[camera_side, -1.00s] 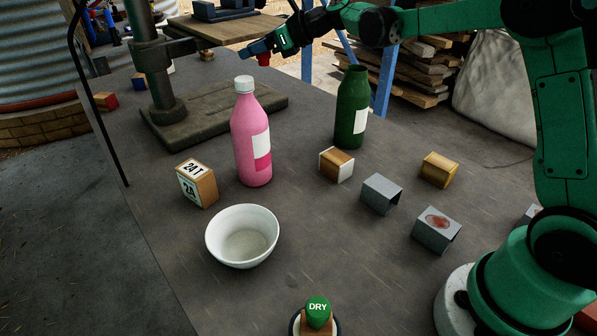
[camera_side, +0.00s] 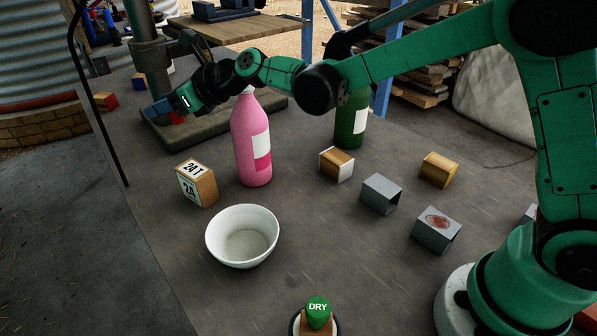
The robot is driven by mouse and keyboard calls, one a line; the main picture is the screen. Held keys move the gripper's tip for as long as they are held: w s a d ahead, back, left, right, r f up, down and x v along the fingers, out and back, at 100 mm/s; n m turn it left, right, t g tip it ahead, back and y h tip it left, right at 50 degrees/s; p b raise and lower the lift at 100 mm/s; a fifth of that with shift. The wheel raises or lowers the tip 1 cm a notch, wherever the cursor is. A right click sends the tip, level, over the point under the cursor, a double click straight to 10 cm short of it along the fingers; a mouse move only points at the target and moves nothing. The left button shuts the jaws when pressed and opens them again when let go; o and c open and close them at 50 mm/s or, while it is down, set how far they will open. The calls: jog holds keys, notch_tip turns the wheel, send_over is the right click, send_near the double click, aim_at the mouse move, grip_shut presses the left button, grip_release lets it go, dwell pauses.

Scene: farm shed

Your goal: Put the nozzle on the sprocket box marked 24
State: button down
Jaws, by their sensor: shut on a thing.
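The sprocket box (camera_side: 197,184) stands on the table left of the pink bottle, with "24T" on a white label on its top and more marking on its side. My gripper (camera_side: 170,108) is beyond this box and up and left of it in the picture, over the grey base of the drill stand. It is shut on a small red thing (camera_side: 177,118), seemingly the nozzle, which shows just under the jaws. The fingers hide most of it, so its shape cannot be told. The gripper and the box are well apart.
The pink bottle (camera_side: 252,145) stands close to the box's right and a white bowl (camera_side: 242,238) in front. A green bottle (camera_side: 351,125), several small boxes and a green DRY knob (camera_side: 318,311) are further right and nearer. The drill stand (camera_side: 160,70) rises behind my gripper.

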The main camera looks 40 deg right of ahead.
aim_at(186, 168)
notch_tip(186, 168, down, 10)
jog(key=shift+r, duration=0.15)
dwell(0.4)
jog(key=shift+c, duration=2.4)
grip_release()
